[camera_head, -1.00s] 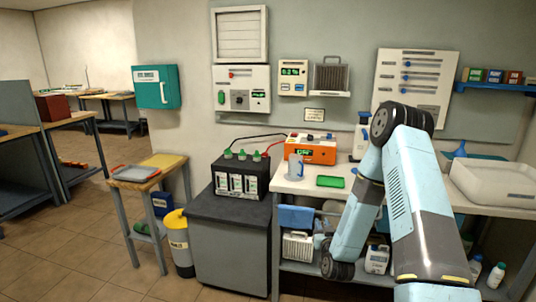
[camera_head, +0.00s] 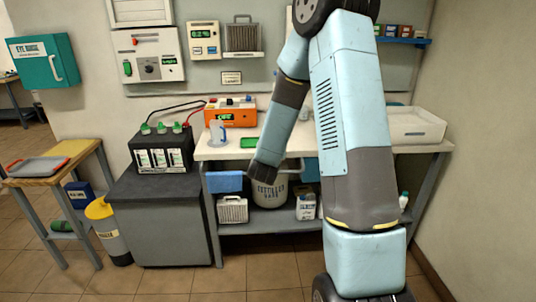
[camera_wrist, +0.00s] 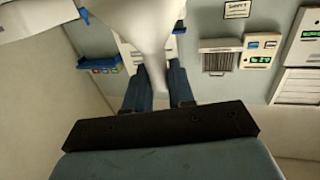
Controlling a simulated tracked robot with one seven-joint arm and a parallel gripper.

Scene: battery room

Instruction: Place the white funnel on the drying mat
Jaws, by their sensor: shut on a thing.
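The white funnel (camera_wrist: 152,25) fills the upper middle of the wrist view, its narrow stem between the two dark blue fingers of my gripper (camera_wrist: 158,88). My gripper is shut on it. In the head view the dark end of my arm (camera_head: 264,172) hangs at the front edge of the white bench, left of the arm's upright part. The fingers and funnel cannot be made out there. A thin teal strip (camera_head: 397,103) shows behind the white basin, perhaps the drying mat; my arm hides the bench around it.
The white bench (camera_head: 225,151) bears an orange charger (camera_head: 231,112), a clear jug (camera_head: 218,133), a small green tray (camera_head: 248,142) and a white basin (camera_head: 416,124). A battery (camera_head: 162,150) stands on a grey cabinet. A wooden side table (camera_head: 62,165) is at left.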

